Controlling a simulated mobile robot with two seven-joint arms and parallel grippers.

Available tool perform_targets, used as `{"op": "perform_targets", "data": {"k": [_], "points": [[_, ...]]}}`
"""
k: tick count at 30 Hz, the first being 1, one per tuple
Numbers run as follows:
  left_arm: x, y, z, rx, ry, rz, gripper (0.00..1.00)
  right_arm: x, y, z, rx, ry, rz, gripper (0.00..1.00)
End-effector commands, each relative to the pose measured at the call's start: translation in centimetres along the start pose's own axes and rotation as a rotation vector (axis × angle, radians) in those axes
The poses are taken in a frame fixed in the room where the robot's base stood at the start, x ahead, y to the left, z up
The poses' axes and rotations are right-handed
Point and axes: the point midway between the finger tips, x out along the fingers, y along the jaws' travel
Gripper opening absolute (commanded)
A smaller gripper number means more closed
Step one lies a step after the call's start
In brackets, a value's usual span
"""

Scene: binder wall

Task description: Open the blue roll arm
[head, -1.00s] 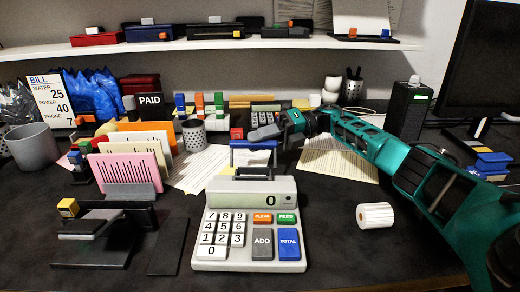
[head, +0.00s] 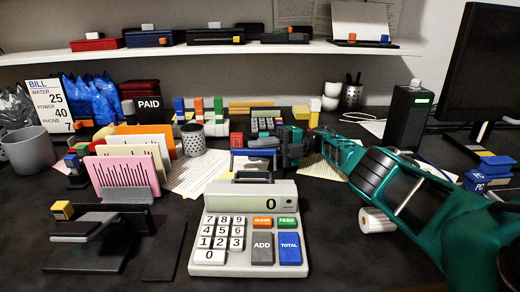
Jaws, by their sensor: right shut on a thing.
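The blue roll arm (head: 253,153) is a blue bar at the back of the grey adding machine (head: 205,271), behind its display. My right gripper (head: 277,145) reaches in from the right and is shut at the right end of the blue roll arm. The fingertips are small and dark here, so the exact contact is hard to see. A white paper roll (head: 376,220) lies on the desk right of the machine, partly hidden by my right arm. My left gripper is not in view.
Card holders with a pink card (head: 125,178) and a dark stand with a yellow block (head: 62,210) are on the left. A mesh cup (head: 193,140) stands behind the machine. A black box (head: 408,118) and a monitor (head: 487,65) are at the right. A shelf (head: 220,48) runs above.

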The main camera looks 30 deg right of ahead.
Motion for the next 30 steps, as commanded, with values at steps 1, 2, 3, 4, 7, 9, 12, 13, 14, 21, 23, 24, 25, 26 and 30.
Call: {"op": "perform_targets", "data": {"k": [1,2,3,4,7,9,12,13,14,21,23,24,25,26,30], "points": [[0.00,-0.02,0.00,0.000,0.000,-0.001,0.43,0.06,0.03,0.03,0.004,0.000,0.003,0.00],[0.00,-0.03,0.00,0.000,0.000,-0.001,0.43,0.05,0.01,0.03,0.006,0.000,0.004,0.00],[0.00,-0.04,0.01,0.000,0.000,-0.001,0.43,0.05,-0.01,0.03,0.007,0.001,0.004,0.00],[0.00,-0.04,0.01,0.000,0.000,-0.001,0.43,0.06,-0.01,0.03,0.008,0.001,0.004,0.00],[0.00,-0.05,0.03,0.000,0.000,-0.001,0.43,0.06,-0.03,0.03,0.009,0.001,0.004,0.00],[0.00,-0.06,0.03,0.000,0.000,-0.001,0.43,0.05,-0.03,0.03,0.009,0.001,0.004,0.00],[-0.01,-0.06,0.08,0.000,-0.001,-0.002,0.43,0.06,-0.03,0.02,0.009,0.001,0.004,0.00],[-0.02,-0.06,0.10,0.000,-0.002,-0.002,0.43,0.06,-0.03,0.02,0.009,0.002,0.004,0.00],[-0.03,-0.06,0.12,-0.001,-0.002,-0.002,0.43,0.06,-0.03,0.02,0.009,0.002,0.004,0.00],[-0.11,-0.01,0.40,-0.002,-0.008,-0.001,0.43,0.05,-0.04,0.02,0.008,0.001,0.004,0.42],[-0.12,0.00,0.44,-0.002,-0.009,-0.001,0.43,0.04,-0.05,0.02,0.008,0.001,0.004,0.45],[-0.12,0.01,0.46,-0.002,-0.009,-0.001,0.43,0.03,-0.05,0.02,0.008,0.001,0.004,0.45],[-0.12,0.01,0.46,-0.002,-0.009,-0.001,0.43,0.03,-0.05,0.02,0.008,0.001,0.004,0.45],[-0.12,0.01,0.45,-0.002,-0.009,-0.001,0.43,0.03,-0.05,0.02,0.008,0.001,0.004,0.45],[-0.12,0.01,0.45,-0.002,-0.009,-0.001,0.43,0.02,-0.06,0.02,0.009,0.001,0.004,0.45]]}}
